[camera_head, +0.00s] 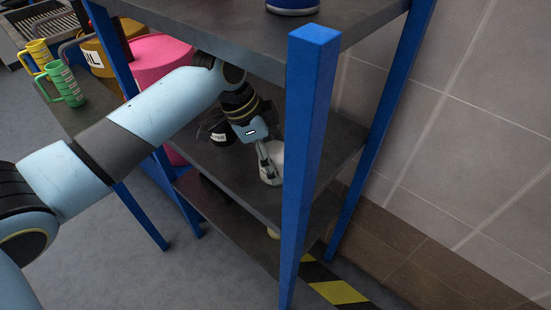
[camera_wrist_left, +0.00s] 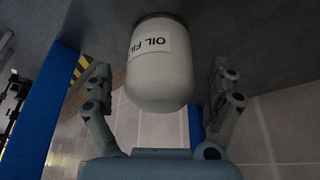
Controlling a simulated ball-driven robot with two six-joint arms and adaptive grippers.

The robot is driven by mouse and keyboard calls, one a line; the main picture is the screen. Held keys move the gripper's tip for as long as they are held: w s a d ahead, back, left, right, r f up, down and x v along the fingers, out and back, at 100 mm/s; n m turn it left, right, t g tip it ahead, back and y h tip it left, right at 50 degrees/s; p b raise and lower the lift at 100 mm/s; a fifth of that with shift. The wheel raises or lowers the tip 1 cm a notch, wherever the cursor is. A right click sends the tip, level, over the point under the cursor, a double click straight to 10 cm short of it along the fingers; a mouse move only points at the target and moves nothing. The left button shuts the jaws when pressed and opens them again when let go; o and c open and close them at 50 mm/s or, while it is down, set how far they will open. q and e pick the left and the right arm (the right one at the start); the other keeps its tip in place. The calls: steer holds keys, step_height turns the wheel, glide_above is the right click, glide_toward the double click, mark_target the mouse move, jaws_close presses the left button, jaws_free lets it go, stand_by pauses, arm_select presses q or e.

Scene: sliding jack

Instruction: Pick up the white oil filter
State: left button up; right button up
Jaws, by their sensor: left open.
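The white oil filter (camera_wrist_left: 158,78) has a rounded end and a printed label. In the left wrist view it is between the two fingers of my left gripper (camera_wrist_left: 161,80), with a gap on both sides. In the head view the white filter (camera_head: 273,158) is on the middle shelf, partly hidden by my gripper and the blue front post. My left gripper (camera_head: 267,165) reaches in under the top shelf and is open. My right gripper is in neither view.
A blue post (camera_head: 306,140) stands close in front of the filter. A black labelled filter (camera_head: 222,133) is on the same shelf (camera_head: 222,165), left of my gripper. The top shelf (camera_head: 215,28) is overhead. Green (camera_head: 66,87) and yellow jugs (camera_head: 40,53) stand at left.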

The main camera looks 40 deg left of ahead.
arm_select(q)
steer(key=shift+d+f, duration=0.1)
steer(key=shift+f, duration=0.5)
steer(key=shift+w, duration=0.1)
steer(key=c, duration=1.5)
